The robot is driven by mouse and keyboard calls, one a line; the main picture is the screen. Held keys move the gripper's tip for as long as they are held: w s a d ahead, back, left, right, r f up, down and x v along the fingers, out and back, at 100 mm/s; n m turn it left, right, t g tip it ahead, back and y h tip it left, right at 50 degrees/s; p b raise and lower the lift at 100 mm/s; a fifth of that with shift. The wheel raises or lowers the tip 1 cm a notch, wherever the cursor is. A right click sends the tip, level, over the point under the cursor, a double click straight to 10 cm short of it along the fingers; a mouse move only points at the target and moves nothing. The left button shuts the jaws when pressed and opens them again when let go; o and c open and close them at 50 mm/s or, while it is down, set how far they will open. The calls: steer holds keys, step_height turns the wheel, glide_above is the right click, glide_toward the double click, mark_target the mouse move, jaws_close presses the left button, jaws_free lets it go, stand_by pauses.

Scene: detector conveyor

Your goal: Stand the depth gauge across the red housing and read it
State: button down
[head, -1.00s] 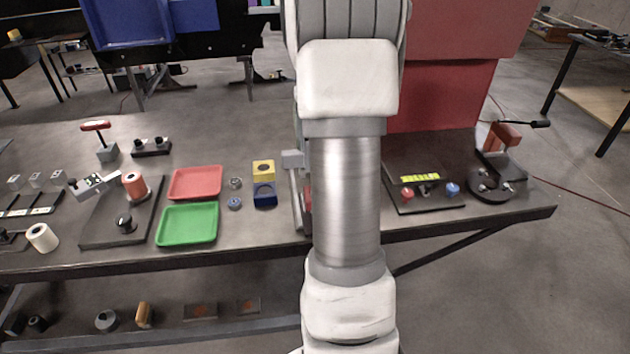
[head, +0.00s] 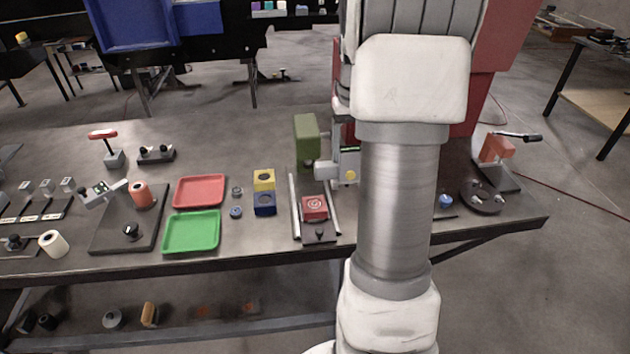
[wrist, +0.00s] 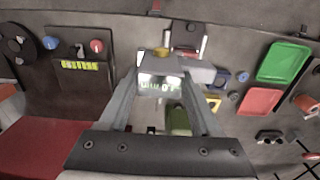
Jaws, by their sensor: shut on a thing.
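The red housing (head: 315,205) sits on a dark plate between two pale rails on the bench. My gripper (wrist: 162,88) is shut on the grey depth gauge (wrist: 175,70), which has a lit display and a yellow button. The display figures are too small and blurred to read surely. In the head view the gauge (head: 349,168) is held behind and to the right of the housing, apart from it. My arm hides most of the gripper there. In the wrist view a little red of the housing (wrist: 191,27) shows beyond the gauge.
A green block (head: 307,136) stands close behind the rails, beside the gauge. Yellow (head: 264,179) and blue (head: 264,204) blocks, a red tray (head: 200,191) and a green tray (head: 192,232) lie to the left. A round dark fixture (head: 481,196) stands at right.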

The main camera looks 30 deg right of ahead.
steer(key=w+a+f+p, duration=0.2)
steer(key=w+a+f, duration=0.2)
steer(key=w+f, duration=0.4)
steer(key=shift+f, duration=0.65)
steer(key=shift+a+f, duration=0.1)
steer(key=shift+f+b, duration=0.35)
steer(key=shift+f, duration=0.15)
steer(key=shift+c, duration=0.5)
jaws_free()
